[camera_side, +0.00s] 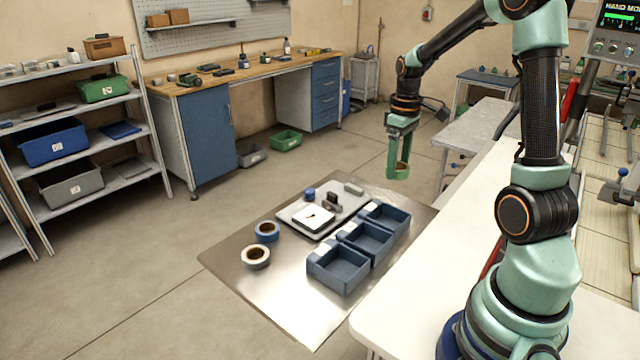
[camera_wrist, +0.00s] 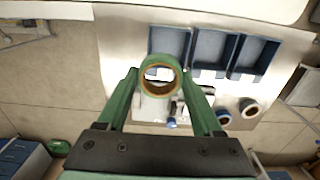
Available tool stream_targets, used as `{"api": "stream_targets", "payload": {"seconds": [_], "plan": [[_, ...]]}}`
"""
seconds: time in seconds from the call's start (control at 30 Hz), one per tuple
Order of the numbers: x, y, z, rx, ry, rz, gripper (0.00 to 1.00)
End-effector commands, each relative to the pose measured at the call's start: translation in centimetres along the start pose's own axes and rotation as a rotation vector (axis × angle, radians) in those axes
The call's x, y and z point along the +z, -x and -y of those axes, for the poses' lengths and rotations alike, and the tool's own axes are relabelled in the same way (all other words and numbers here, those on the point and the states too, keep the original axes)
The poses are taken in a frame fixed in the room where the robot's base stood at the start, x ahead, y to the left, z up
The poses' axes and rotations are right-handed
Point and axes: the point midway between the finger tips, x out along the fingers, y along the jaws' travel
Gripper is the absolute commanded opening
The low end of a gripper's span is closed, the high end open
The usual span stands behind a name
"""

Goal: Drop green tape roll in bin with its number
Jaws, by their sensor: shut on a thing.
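My gripper (camera_side: 398,165) is shut on the green tape roll (camera_side: 404,169), raised above and beyond the far end of the bin row. In the wrist view the green tape roll (camera_wrist: 158,57) sits upright between the fingertips, its brown core facing the camera. Three blue bins stand in a row on the metal mat: a near bin (camera_side: 336,282), a middle bin (camera_side: 383,252) and a far bin (camera_side: 402,227). Each has a white tag at its left side; I cannot read the numbers. The roll is over none of the bins.
Left of the bins lie a blue tape roll (camera_side: 267,231) and a white tape roll (camera_side: 256,257) on the mat (camera_side: 240,279). A grey tray (camera_side: 289,213) holds a white pad and small dark items. A white table (camera_side: 450,250) stands to the right.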

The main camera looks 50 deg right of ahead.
Motion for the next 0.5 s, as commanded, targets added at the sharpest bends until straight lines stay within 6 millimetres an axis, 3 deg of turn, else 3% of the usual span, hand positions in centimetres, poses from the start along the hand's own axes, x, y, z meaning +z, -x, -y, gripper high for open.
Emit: {"api": "stream_targets", "payload": {"seconds": [0.5], "plan": [[0.1,-4.9,-0.1,-0.002,0.000,0.003,0.06]]}}
